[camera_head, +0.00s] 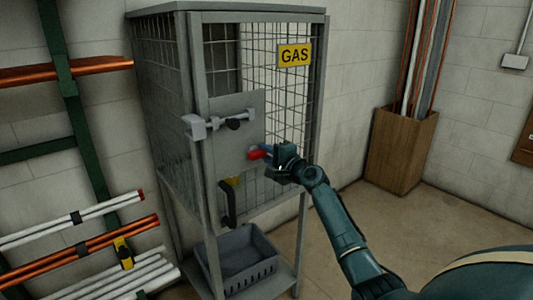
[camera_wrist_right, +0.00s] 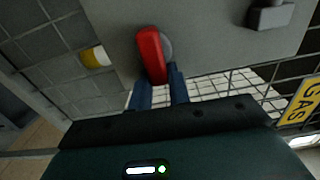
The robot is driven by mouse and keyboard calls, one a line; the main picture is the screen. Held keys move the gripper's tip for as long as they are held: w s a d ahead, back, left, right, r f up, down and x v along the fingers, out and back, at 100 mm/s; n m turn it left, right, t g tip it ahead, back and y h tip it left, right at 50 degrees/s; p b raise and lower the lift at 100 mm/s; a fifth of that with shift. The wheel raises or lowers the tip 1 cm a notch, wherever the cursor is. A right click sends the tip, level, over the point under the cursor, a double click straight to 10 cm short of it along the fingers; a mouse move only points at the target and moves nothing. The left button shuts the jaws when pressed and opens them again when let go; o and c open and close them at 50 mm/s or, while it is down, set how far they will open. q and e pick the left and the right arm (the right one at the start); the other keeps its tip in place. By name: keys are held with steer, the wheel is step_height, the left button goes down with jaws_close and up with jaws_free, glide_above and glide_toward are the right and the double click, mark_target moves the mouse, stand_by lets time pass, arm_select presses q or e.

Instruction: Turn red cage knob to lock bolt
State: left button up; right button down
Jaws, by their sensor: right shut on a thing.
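The red knob (camera_head: 254,155) sits on the grey plate of the cage door, and it also shows in the right wrist view (camera_wrist_right: 152,55). My right gripper (camera_head: 272,154) is at the knob, and its two blue fingers (camera_wrist_right: 160,92) are shut on the knob's near end. A grey bolt (camera_head: 218,123) with a dark knob lies across the door plate above the red knob. Whether the bolt is engaged in the frame is too small to tell. The grey wire cage (camera_head: 180,8) bears a yellow GAS sign (camera_head: 294,55). My left gripper is not in view.
A black door handle (camera_head: 228,204) sits below the red knob. A grey crate (camera_head: 240,262) stands on the cage's lower shelf. Pipes (camera_head: 75,218) lie on a rack at left. A wooden box (camera_head: 400,150) with upright pipes stands in the corner. The floor at right of the cage is clear.

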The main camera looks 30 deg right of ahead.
steer(key=shift+f, duration=0.1)
steer(key=c, duration=1.3)
jaws_free()
steer(key=s, duration=0.4)
steer(key=s+d, duration=0.1)
steer(key=s, duration=0.8)
steer(key=shift+d, duration=0.15)
